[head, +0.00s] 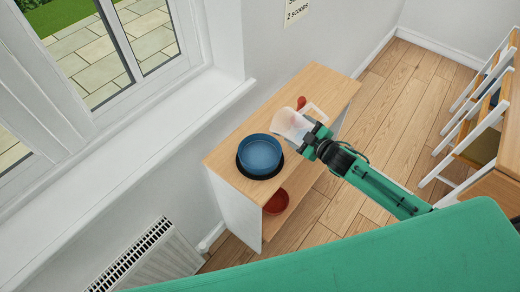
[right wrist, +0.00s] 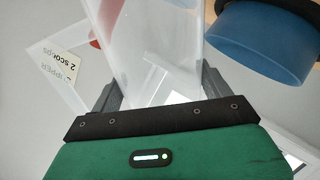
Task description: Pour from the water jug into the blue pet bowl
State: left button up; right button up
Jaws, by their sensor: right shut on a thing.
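The blue pet bowl (head: 261,152) stands upright on a black round mat (head: 243,170) on the wooden shelf top. It also shows upside down at the upper right of the right wrist view (right wrist: 268,42). My right gripper (head: 311,140) is shut on the clear water jug (head: 288,122), just right of and above the bowl. In the right wrist view the jug (right wrist: 152,45) sits between the two dark fingers (right wrist: 160,92). The jug looks tipped, but its exact tilt is hard to tell. No stream of water is visible. My left gripper is out of view.
A red scoop (head: 301,102) lies on the wooden unit (head: 325,88) behind the jug. A dark red bowl (head: 276,202) sits on the lower shelf. A window and sill (head: 130,170) are at left, a radiator (head: 150,262) below. Wooden floor (head: 395,100) is open at right.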

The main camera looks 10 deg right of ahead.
jog(key=shift+d+r+m+y, duration=0.1)
jog(key=shift+d+m+y, duration=0.5)
jog(key=shift+m, duration=0.3)
jog(key=m+b, duration=0.1)
jog(key=d+m+t+y+b, duration=0.1)
jog(key=shift+w+d+f+m+b, duration=0.1)
jog(key=shift+d+f+m+b, duration=0.1)
jog(key=shift+f+m+b, duration=0.15)
jog(key=shift+d+f+m+t+b, duration=0.15)
jog(key=shift+m+t+b, duration=0.4)
jog(key=shift+m, duration=0.4)
